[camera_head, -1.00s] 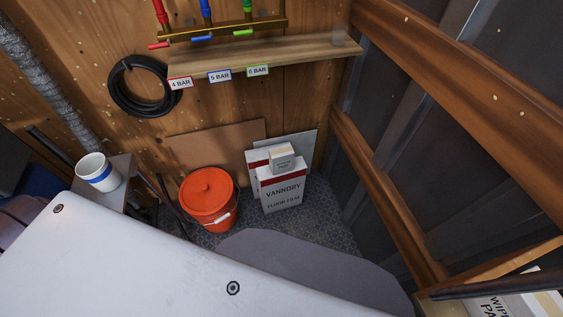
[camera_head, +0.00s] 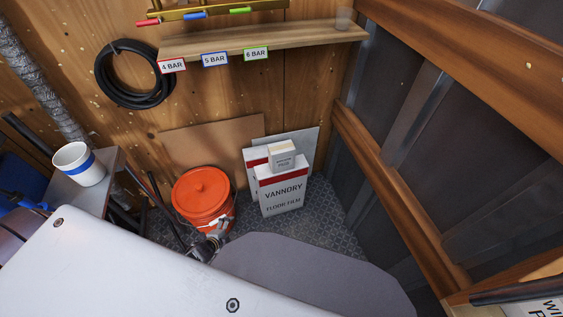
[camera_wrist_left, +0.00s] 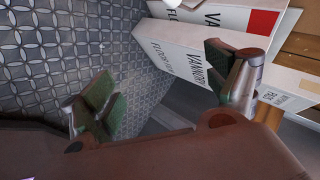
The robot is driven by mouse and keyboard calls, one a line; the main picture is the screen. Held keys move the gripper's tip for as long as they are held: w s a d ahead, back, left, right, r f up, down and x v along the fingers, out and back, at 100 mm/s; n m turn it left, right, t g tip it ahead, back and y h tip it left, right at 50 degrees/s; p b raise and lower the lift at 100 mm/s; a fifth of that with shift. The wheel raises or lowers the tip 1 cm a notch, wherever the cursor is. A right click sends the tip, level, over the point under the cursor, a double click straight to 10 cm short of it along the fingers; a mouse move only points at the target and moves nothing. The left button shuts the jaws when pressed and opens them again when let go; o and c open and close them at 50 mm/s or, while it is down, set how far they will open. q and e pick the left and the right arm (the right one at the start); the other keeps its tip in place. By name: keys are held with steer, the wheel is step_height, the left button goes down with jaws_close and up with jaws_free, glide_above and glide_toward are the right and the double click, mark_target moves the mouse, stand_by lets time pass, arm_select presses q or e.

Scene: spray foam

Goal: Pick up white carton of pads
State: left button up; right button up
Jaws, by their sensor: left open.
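A small white carton (camera_head: 283,156) with fine dark print rests on top of a white Vannory floor film box (camera_head: 284,194) near the back wall. In the left wrist view, a white carton (camera_wrist_left: 293,92) with small print lies at the right edge, partly cut off, beside the floor film box (camera_wrist_left: 178,50). My left gripper (camera_head: 217,238) is low in front of the orange bucket, left of the boxes and below the small carton in the picture. Its two green-padded fingers stand apart in the left wrist view (camera_wrist_left: 168,88), with nothing held between them. My right gripper does not show.
An orange lidded bucket (camera_head: 203,196) stands left of the boxes. A white cup (camera_head: 78,164) sits on a small side table. A wooden shelf (camera_head: 270,46) is above. Another printed carton (camera_head: 545,309) is cut off at bottom right. Patterned floor is clear right of the boxes.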

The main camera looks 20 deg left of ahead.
arm_select(q)
steer(key=w+r+m+t+h+b, duration=0.4)
steer(key=w+r+m+b, duration=0.55)
steer(key=w+m, duration=0.35)
steer(key=w+d+r+m+g+h+b, duration=0.1)
steer(key=d+r+m+h+b, duration=0.3)
steer(key=m, duration=0.5)
steer(key=w+d+r+m+g+h+b, duration=0.1)
steer(key=d+r+m+h+b, duration=0.3)
steer(key=r+m, duration=0.4)
steer(key=shift+w+d+r+m+g+h+b, duration=0.2)
steer(key=shift+r+m+g+h+b, duration=0.15)
steer(key=shift+m+h+b, duration=0.6)
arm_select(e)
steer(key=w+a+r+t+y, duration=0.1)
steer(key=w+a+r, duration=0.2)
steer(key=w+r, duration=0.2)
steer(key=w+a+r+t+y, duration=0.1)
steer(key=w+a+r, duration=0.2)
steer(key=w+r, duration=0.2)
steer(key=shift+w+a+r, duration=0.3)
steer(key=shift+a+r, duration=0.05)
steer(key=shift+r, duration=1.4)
arm_select(q)
steer(key=shift+s+d+r+b, duration=0.1)
steer(key=shift+b, duration=0.35)
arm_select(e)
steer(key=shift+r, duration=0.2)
